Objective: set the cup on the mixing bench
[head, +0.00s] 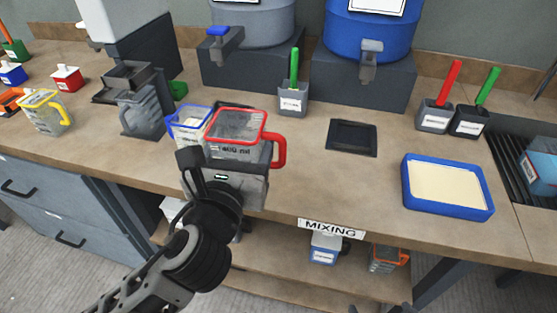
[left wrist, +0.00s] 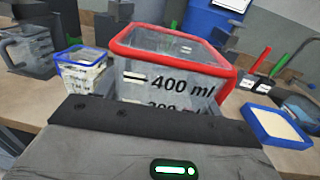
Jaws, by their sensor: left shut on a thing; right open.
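The clear cup with a red rim and red handle (head: 236,127) is in my left gripper (head: 222,172), which is shut on it near the front of the bench. In the left wrist view the cup (left wrist: 170,82) is upright, with a 400 ml mark facing the camera. I cannot tell whether its base touches the bench. The wooden mixing bench (head: 310,185) has a MIXING label (head: 331,228) on its front edge. Dark tips at the bottom edge of the head view appear to be my right gripper (head: 381,308), open and mostly out of frame.
A blue-rimmed cup (head: 188,122) stands just left of the held cup. A dark square plate (head: 352,138) and a blue tray of pale material (head: 447,184) lie to the right. Dispensers stand behind. The bench between cup and tray is clear.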

